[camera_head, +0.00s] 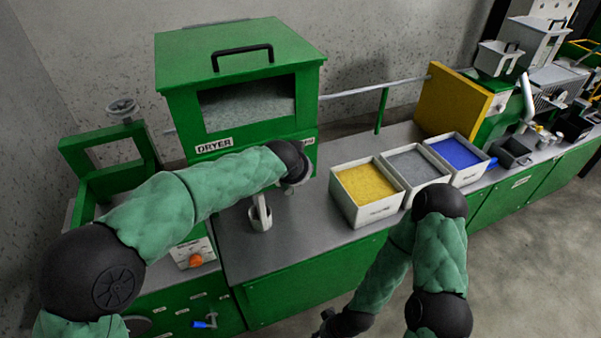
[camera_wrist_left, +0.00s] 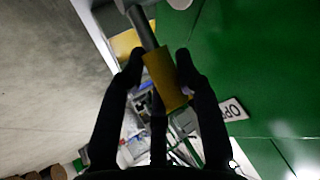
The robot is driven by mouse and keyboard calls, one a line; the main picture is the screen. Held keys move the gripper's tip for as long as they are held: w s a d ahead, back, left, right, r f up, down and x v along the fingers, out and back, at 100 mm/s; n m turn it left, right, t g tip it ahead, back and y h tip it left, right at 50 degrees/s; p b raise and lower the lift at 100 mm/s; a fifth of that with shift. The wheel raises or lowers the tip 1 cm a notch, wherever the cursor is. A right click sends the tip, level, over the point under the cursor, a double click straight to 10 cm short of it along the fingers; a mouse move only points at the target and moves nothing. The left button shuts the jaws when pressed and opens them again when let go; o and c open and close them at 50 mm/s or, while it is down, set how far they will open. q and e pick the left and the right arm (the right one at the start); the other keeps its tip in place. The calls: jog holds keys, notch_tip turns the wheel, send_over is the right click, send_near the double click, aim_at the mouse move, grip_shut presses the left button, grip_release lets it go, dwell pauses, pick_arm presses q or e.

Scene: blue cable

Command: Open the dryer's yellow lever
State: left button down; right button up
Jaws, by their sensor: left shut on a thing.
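The green dryer (camera_head: 300,122) with a windowed front and a DRYER label stands on the grey counter. In the left wrist view, its yellow lever (camera_wrist_left: 165,80) sits on a grey rod, with the green dryer wall (camera_wrist_left: 260,60) to the right. My left gripper (camera_wrist_left: 160,62) is shut on the yellow lever, one black finger on each side. In the head view, my left wrist covers the lever and most of that hand at the dryer's lower right. My right gripper (camera_head: 326,318) is low at the bottom edge, mostly cut off; its fingers cannot be made out.
White bins of yellow (camera_head: 366,182), grey (camera_head: 414,165) and blue (camera_head: 458,152) granules stand right of the dryer. A small white scoop-like thing (camera_head: 260,214) is on the counter (camera_head: 300,235) below my left forearm. A green frame (camera_head: 108,155) stands at left.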

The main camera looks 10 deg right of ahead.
pick_arm(q)
jog(key=c, duration=1.3)
grip_release()
jog(key=shift+o, duration=0.8)
jog(key=shift+w+d, duration=0.1)
jog(key=v, duration=1.2)
jog(key=shift+d+f, duration=0.1)
jog(key=shift+f, duration=0.05)
